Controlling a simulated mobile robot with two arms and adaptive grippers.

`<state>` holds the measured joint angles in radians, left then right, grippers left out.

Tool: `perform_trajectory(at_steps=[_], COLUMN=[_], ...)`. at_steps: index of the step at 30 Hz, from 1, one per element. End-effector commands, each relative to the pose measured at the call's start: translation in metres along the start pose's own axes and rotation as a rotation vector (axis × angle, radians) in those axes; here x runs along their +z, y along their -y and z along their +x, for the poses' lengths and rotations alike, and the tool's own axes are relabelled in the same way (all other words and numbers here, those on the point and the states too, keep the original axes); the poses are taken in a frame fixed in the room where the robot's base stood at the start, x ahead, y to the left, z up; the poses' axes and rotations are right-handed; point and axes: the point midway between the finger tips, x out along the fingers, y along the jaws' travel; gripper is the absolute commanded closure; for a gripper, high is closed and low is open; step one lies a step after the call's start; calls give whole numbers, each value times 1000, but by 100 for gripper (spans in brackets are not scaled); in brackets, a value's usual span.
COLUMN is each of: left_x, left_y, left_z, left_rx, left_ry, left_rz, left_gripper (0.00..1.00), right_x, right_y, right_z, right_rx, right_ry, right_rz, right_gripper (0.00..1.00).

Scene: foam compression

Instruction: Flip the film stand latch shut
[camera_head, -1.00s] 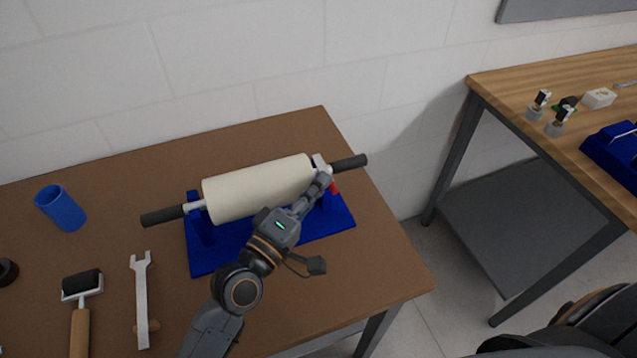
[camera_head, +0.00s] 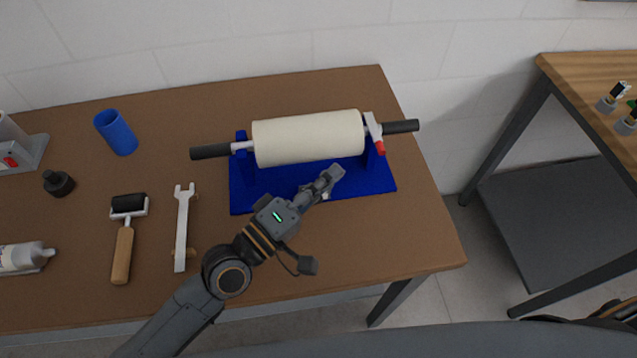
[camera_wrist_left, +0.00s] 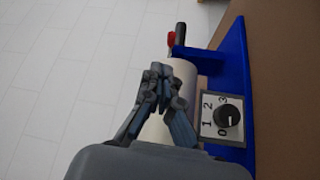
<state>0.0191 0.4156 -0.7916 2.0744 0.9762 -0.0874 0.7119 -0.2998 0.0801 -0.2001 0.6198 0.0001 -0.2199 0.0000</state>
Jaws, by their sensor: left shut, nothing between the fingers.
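The blue film stand (camera_head: 380,183) holds a cream roll (camera_head: 308,138) on a shaft with black end grips. Its latch (camera_head: 374,131), a white arm with a red tip (camera_head: 380,148), lies across the shaft at the right end, red tip toward the front. The red tip also shows in the left wrist view (camera_wrist_left: 171,39), beyond the roll. My left gripper (camera_head: 334,172) is shut and empty, in front of the roll and left of the latch, apart from the latch. The left wrist view shows its fingers together over the roll (camera_wrist_left: 160,74). My right gripper is not in view.
A dial (camera_wrist_left: 226,117) with numbers sits on the stand's front base. A wrench (camera_head: 183,228), a hand roller (camera_head: 125,235), a blue cup (camera_head: 116,132) and a bottle (camera_head: 20,258) lie or stand left. The brown table (camera_head: 400,240) is bare at front right.

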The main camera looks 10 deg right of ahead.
Motion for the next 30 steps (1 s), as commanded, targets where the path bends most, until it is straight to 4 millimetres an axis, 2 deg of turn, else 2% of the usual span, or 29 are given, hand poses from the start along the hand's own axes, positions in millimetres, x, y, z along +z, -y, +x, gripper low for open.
perform_trajectory(at_steps=[3,9,26,30], left_x=[0,0,0,-3], left_y=[0,-1,-1,-14], left_z=[-15,-26,-26,-24], left_rx=[0,2,2,3], left_ry=[2,-1,-1,-1], left_rz=[1,-1,-1,-1], left_gripper=[100,100,100,100], right_x=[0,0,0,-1], right_y=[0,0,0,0], right_z=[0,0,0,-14], right_rx=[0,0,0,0], right_ry=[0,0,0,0], right_rz=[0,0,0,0], right_gripper=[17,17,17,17])
